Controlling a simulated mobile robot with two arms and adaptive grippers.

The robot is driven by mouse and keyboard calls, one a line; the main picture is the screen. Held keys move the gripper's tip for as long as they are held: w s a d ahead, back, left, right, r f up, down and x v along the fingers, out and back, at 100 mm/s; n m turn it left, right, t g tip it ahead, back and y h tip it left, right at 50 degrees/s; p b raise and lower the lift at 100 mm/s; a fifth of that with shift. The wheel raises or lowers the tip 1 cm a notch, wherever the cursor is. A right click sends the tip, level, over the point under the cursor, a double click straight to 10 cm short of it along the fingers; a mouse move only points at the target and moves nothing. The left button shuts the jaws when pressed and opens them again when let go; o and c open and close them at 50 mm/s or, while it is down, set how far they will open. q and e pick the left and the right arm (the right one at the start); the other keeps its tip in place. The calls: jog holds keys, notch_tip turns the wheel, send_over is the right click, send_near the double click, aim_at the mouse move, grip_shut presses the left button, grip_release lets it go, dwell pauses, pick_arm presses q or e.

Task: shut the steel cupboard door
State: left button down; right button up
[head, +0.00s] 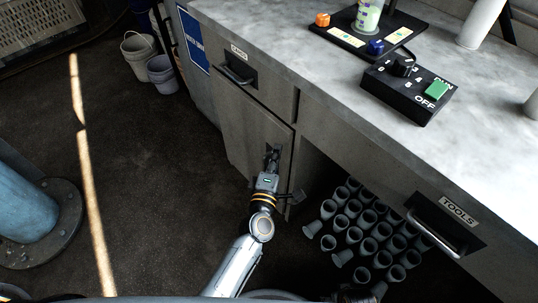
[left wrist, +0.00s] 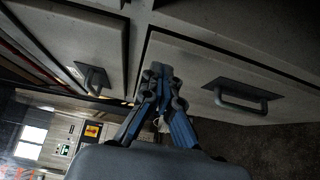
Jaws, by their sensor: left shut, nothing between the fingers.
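The grey steel cupboard door (head: 232,122) is below the drawer marked CARDS, left of the open bay under the bench. It looks close to its frame, but I cannot tell whether it is fully shut. My left gripper (head: 272,153) is shut and empty, with its fingertips at the upper right part of the door face. I cannot tell whether they touch it. In the left wrist view the closed fingers (left wrist: 160,76) point at a grey panel (left wrist: 195,67) with a bar handle (left wrist: 243,93). My right gripper does not show.
The CARDS drawer (head: 238,70) and the TOOLS drawer (head: 445,220) have protruding handles. Several dark tubes (head: 350,225) fill the open bay. A control box (head: 408,88) sits on the bench top (head: 300,38). Buckets (head: 140,55) stand at the back left. The floor left of the door is clear.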

pick_arm(q)
jog(key=s+a, duration=0.1)
jog(key=s, duration=1)
jog(key=shift+s+a, duration=0.15)
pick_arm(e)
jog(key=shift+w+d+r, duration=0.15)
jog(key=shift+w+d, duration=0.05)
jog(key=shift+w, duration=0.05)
